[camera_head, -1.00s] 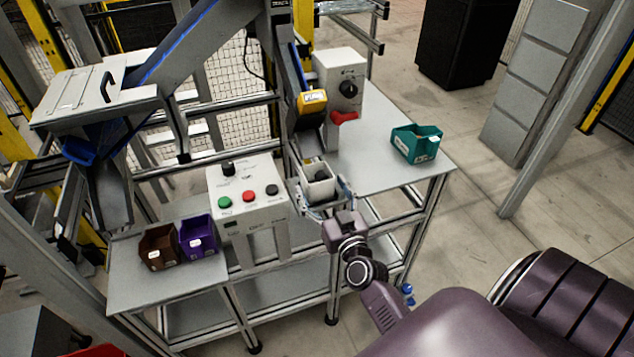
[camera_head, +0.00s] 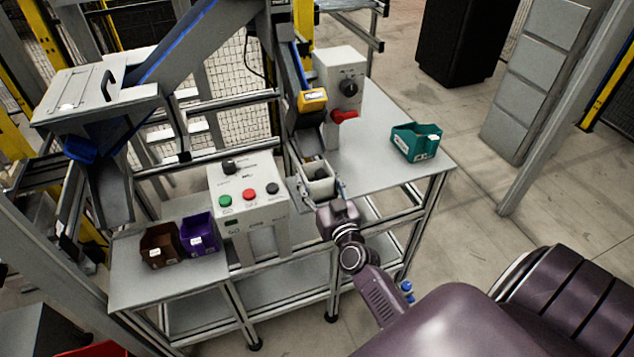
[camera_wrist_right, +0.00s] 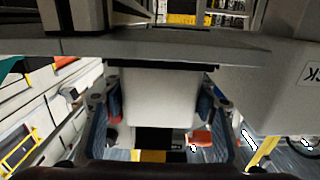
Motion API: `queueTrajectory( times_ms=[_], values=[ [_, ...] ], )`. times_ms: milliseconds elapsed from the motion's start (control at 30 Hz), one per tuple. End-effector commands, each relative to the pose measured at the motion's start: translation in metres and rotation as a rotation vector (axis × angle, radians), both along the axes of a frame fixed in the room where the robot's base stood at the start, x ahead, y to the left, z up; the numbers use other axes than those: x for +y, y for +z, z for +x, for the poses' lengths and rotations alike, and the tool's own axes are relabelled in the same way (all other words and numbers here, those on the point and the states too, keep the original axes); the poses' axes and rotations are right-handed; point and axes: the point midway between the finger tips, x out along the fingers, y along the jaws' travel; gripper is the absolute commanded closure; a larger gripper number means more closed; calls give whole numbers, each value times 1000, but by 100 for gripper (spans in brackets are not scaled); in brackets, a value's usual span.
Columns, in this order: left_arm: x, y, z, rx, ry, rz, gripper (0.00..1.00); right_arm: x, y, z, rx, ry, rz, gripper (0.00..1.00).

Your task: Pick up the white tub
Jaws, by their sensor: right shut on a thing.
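The white tub (camera_head: 319,186) stands upright at the lower end of the chute, at the table's front edge, with dark contents showing inside. In the right wrist view its pale wall (camera_wrist_right: 160,98) fills the middle between my fingers. My right gripper (camera_head: 324,199) reaches it from the front and is shut on it, one finger on each side; the fingers also show in the right wrist view (camera_wrist_right: 160,115). My left gripper is not in view.
A white button box (camera_head: 247,200) stands left of the tub. Brown (camera_head: 160,245) and purple (camera_head: 198,234) bins sit farther left. A teal bin (camera_head: 416,141) sits on the right tabletop (camera_head: 375,130). The chute (camera_head: 305,125) and a white switch box (camera_head: 342,75) rise behind.

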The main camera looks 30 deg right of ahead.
Motion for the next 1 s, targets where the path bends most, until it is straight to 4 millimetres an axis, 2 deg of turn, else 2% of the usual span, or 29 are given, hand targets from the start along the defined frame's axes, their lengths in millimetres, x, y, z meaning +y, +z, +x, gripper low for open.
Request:
queueTrajectory(
  times_ms=[233,467,667,1000],
  values=[
    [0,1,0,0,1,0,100,0,3,0,-1,-1,1,75],
    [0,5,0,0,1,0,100,0,18,-1,-3,-2,2,75],
    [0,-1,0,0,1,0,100,6,13,-24,2,0,1,75],
    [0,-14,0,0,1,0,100,20,12,-82,2,-1,0,75]
  ],
)
